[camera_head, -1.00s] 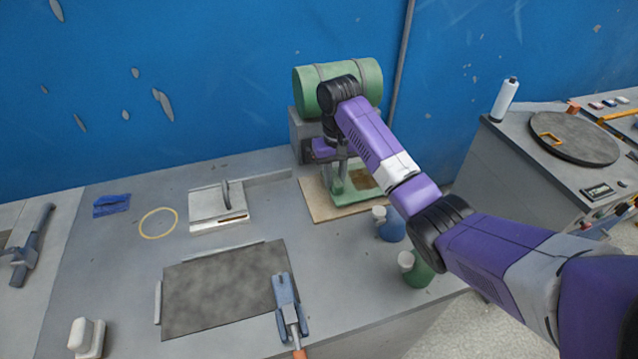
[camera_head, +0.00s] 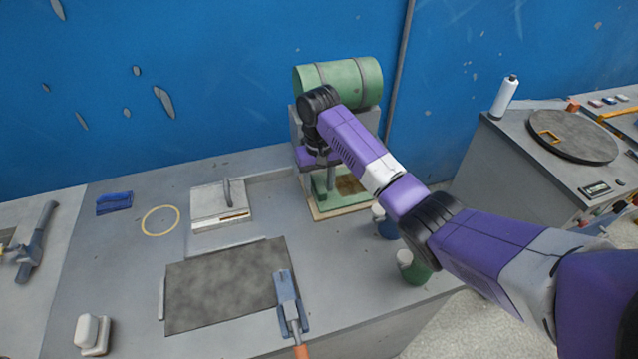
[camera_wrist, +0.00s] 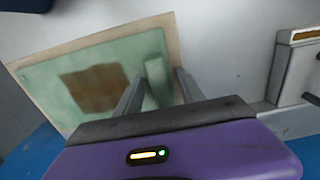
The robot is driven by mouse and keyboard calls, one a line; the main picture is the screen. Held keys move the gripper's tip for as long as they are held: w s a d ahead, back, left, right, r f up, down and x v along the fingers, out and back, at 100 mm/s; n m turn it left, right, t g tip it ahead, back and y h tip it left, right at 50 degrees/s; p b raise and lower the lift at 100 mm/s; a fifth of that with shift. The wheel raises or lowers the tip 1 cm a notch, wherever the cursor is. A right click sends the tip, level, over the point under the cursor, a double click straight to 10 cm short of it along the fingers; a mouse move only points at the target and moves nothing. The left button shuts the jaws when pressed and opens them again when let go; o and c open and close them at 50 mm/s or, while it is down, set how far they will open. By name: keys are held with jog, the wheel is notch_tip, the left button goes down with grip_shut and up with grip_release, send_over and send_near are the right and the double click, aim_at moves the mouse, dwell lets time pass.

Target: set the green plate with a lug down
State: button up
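The green plate (camera_head: 355,199) lies flat over a tan board on the right part of the bench, below the green drum. Its top has a brown patch, clear in the wrist view (camera_wrist: 92,90). Its upright green lug (camera_wrist: 157,82) stands between the two fingers of my gripper (camera_wrist: 160,82). My gripper looks shut on the lug, though a narrow gap at the right finger cannot be ruled out. In the head view my gripper (camera_head: 325,178) is over the plate's left part. The tan board (camera_wrist: 72,42) shows as a rim around the plate; whether the plate touches it is unclear.
A green drum (camera_head: 352,83) on a grey stand is close behind my wrist. A blue jar (camera_head: 387,228) and a green jar (camera_head: 413,268) stand at the right edge. A grey block with a handle (camera_head: 218,205) is left. A dark sheet (camera_head: 225,290) lies in front.

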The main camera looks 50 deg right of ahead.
notch_tip(320, 180, up, 12)
jog(key=p, duration=0.4)
jog(key=shift+r, duration=0.15)
jog(key=shift+w, duration=0.1)
dwell(0.7)
jog(key=w+d+r+n+t+h, duration=0.1)
jog(key=w+r+t, duration=0.35)
jog(key=w, duration=0.45)
jog(key=w+a+n+t, duration=0.1)
jog(key=w+a+t, duration=0.4)
jog(key=a+t, duration=0.25)
jog(key=s+a+t, duration=0.3)
jog(key=a, duration=0.4)
jog(key=s+a+f+n, duration=0.1)
jog(key=s+a, duration=0.3)
jog(key=s, duration=1.2)
jog(key=s+a+f+n+b, duration=0.1)
jog(key=s+a, duration=0.3)
jog(key=s, duration=1.1)
jog(key=s+a+f+n+y+b, duration=0.1)
jog(key=s+a, duration=0.4)
jog(key=s, duration=1.1)
jog(key=shift+s+f+n, duration=0.35)
jog(key=shift+f+n, duration=0.15)
jog(key=shift+n, duration=0.2)
